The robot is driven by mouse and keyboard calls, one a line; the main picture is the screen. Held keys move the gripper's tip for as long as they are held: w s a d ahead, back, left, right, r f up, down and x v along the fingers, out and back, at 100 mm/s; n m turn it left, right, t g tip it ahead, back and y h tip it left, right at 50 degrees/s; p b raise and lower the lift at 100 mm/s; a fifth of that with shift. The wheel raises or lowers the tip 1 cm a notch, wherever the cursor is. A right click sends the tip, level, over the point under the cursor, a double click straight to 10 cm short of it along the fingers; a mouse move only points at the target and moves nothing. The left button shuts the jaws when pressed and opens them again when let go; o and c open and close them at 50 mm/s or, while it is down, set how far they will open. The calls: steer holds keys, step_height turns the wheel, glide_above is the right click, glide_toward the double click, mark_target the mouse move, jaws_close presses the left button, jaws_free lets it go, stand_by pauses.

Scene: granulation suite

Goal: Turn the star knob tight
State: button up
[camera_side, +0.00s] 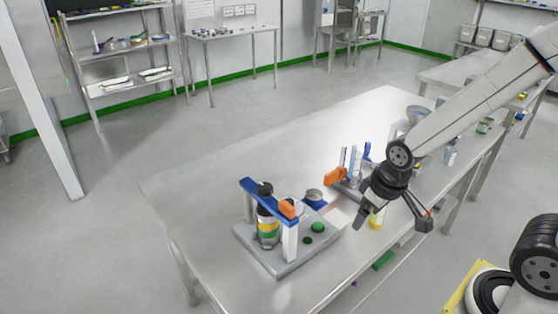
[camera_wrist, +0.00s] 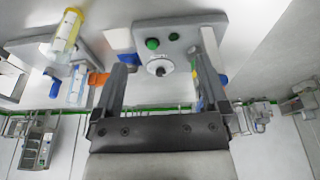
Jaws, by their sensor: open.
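A black knob (camera_side: 265,188) sits on top of a blue crossbar (camera_side: 262,201) in the side view. It is too small there to make out its star shape. The bar spans a grey base plate (camera_side: 279,268) on posts. A bottle with green and yellow bands (camera_side: 267,228) stands under the knob. My gripper (camera_side: 392,220) is open and empty, to the right of this fixture and pointing down, apart from the knob. In the wrist view, the open fingers of my gripper (camera_wrist: 163,50) frame part of a grey plate with a green button (camera_wrist: 152,44) and a round white-and-dark part (camera_wrist: 160,67).
A second stand with an orange piece (camera_side: 334,177) and upright tubes is behind my gripper, close to it. A yellow-banded vial (camera_side: 376,220) stands by the fingers.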

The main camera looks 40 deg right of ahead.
steer(key=w+a+r+n+g, duration=0.1)
steer(key=w+a+r+n, duration=0.2)
steer(key=w+n, duration=0.9)
step_height(320, 180, up, 3)
steer(key=n+g, duration=0.1)
steer(key=n, duration=1.2)
glide_above(265, 186)
steer(key=s, duration=0.1)
steer(key=shift+d+r, duration=0.1)
steer(key=shift+d, duration=0.25)
steer(key=shift+w+a+r+n+g, duration=0.15)
steer(key=shift+w+a+n+g, duration=0.25)
steer(key=shift+n, duration=0.4)
steer(key=shift+f, duration=3.9)
jaws_close()
